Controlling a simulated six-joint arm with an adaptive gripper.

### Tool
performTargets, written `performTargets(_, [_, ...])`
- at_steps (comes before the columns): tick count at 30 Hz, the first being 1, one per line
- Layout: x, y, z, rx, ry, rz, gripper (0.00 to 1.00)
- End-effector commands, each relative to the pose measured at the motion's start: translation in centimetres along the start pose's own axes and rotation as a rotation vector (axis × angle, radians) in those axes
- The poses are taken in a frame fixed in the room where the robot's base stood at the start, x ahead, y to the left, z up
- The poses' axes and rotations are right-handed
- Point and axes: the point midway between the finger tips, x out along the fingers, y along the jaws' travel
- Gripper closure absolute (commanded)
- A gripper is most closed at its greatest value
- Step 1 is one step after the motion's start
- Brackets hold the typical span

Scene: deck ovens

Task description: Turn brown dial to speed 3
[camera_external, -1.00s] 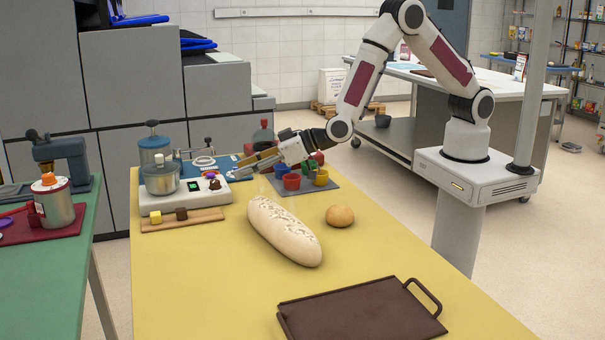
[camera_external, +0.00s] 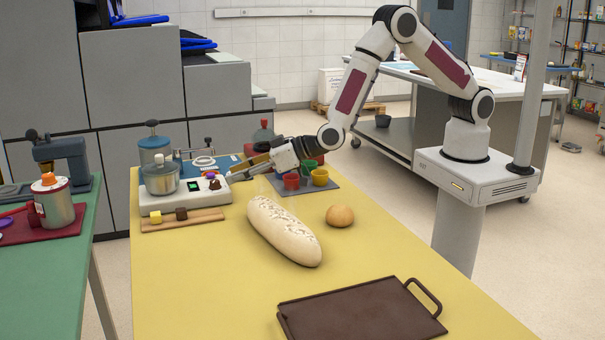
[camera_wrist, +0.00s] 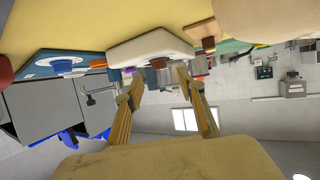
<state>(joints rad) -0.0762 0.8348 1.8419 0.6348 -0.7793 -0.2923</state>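The brown dial (camera_external: 215,184) sits on the front right part of a white mixer base (camera_external: 166,203), next to a purple knob (camera_external: 210,175) and a lit green display (camera_external: 193,186). My gripper (camera_external: 237,171) is just right of the base, its fingers pointing left toward the dials and apart from the brown dial. In the wrist view, the two tan fingers of my gripper (camera_wrist: 160,73) are spread with nothing between them. The white base (camera_wrist: 150,47) shows beyond the tips, with the purple knob (camera_wrist: 158,63) on it.
A steel pot (camera_external: 160,180) stands on the base. A wooden board (camera_external: 200,218) with a yellow and a brown block lies in front. Colored cups (camera_external: 320,177) stand close below my wrist. A long loaf (camera_external: 283,231), a bun (camera_external: 340,216) and a brown tray (camera_external: 360,312) lie nearer.

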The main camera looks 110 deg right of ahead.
Motion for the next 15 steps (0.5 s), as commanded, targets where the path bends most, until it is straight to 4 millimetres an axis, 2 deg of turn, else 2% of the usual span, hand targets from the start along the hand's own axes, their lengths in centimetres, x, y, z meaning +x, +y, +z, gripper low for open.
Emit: performTargets(15, [4.7,0.1,0.1,0.001,-0.001,0.001,0.61])
